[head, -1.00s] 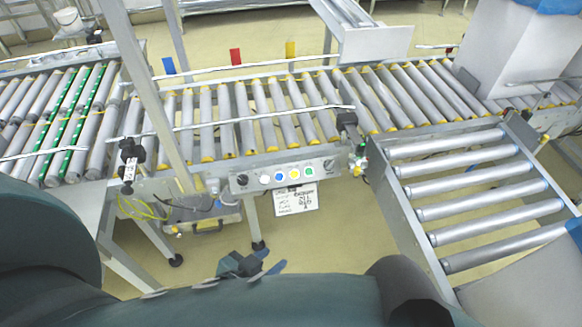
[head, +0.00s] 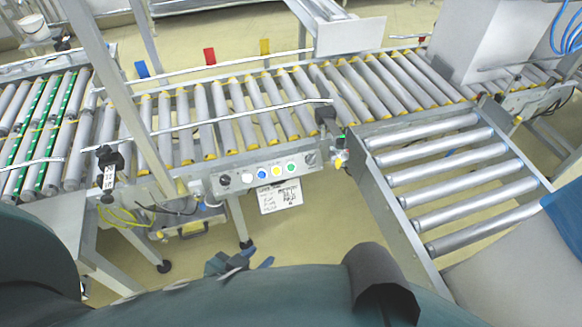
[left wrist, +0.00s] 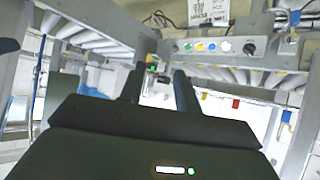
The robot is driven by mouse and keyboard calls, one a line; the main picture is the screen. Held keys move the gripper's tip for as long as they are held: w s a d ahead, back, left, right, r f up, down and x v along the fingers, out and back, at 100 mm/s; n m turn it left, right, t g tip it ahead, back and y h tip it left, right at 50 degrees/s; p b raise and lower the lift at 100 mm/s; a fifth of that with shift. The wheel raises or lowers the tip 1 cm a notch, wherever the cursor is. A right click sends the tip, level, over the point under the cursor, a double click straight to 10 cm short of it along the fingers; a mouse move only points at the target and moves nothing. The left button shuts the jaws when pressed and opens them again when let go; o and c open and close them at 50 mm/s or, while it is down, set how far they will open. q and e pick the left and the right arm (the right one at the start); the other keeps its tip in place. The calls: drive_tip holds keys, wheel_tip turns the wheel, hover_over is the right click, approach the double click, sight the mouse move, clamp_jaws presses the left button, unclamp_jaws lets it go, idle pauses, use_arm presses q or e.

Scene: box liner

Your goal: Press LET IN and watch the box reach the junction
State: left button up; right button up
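The control panel (head: 265,173) is on the near side of the main roller conveyor (head: 235,105). It has white, blue, yellow and green buttons, a dark knob at each end, and labels too small to read. It shows in the left wrist view (left wrist: 222,46) beyond the fingers. My left gripper (head: 240,262) is low in front of the panel, clear of it; in the left wrist view its two dark fingers (left wrist: 158,88) stand apart with nothing held. A side roller section (head: 455,180) joins the main line at the junction. I see no box on the rollers. My right gripper is out of view.
A printed card (head: 281,196) hangs below the panel. A roller section with green strips (head: 45,125) lies at left, a grey housing (head: 490,40) stands over the line at right. A slanted post (head: 125,95) rises near the panel. Floor shows below the panel.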

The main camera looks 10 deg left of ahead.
use_arm(q)
drive_tip(key=shift+c, duration=0.5)
clamp_jaws()
drive_tip(key=shift+w, duration=0.1)
idle(1.2)
